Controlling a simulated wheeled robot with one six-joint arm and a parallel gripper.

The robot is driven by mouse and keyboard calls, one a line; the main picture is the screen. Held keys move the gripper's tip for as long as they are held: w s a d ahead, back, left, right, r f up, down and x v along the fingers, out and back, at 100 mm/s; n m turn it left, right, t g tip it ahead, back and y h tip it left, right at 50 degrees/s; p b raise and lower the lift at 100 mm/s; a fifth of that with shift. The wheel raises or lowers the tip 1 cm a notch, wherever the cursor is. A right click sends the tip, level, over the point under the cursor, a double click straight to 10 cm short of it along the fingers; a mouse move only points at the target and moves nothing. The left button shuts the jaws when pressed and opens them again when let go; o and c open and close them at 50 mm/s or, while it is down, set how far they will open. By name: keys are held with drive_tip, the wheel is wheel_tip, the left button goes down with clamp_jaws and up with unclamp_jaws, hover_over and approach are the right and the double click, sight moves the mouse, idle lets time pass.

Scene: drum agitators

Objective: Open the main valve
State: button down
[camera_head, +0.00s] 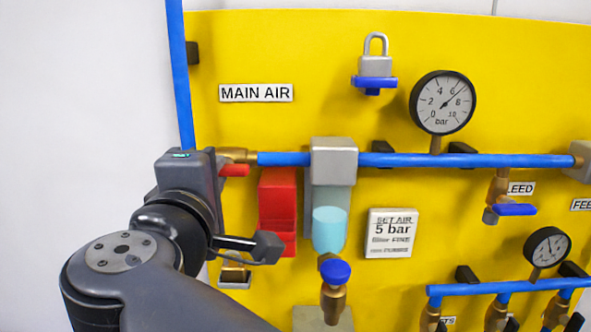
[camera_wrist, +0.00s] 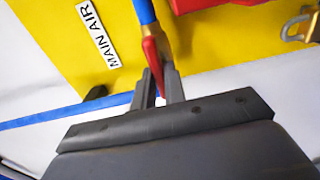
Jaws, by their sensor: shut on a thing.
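The main valve has a brass body (camera_head: 238,155) on the blue pipe under the MAIN AIR label, with a red lever (camera_head: 235,170) just below it. In the head view the visible part of the lever lies roughly level, along the pipe. My gripper (camera_wrist: 159,82) is shut on the red lever (camera_wrist: 152,54), with one finger on each side of it in the wrist view. There the brass body (camera_wrist: 154,29) sits just beyond the fingertips. In the head view my gripper's own housing hides the fingers and the left end of the valve.
The MAIN AIR label (camera_head: 256,93) is above the valve. A red block (camera_head: 278,200) and a filter bowl (camera_head: 329,229) stand close to the right. A padlock (camera_head: 375,67) and a gauge (camera_head: 442,102) are farther right. A vertical blue pipe (camera_head: 179,75) runs at the panel's left edge.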

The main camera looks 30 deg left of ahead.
idle(0.3)
drive_tip(key=c, duration=1.5)
unclamp_jaws()
drive_tip(key=shift+o, duration=0.2)
drive_tip(key=shift+s, duration=0.15)
drive_tip(key=b+v, duration=0.3)
drive_tip(key=v, duration=0.7)
drive_tip(key=shift+s+d, duration=0.2)
drive_tip(key=shift+s, duration=0.05)
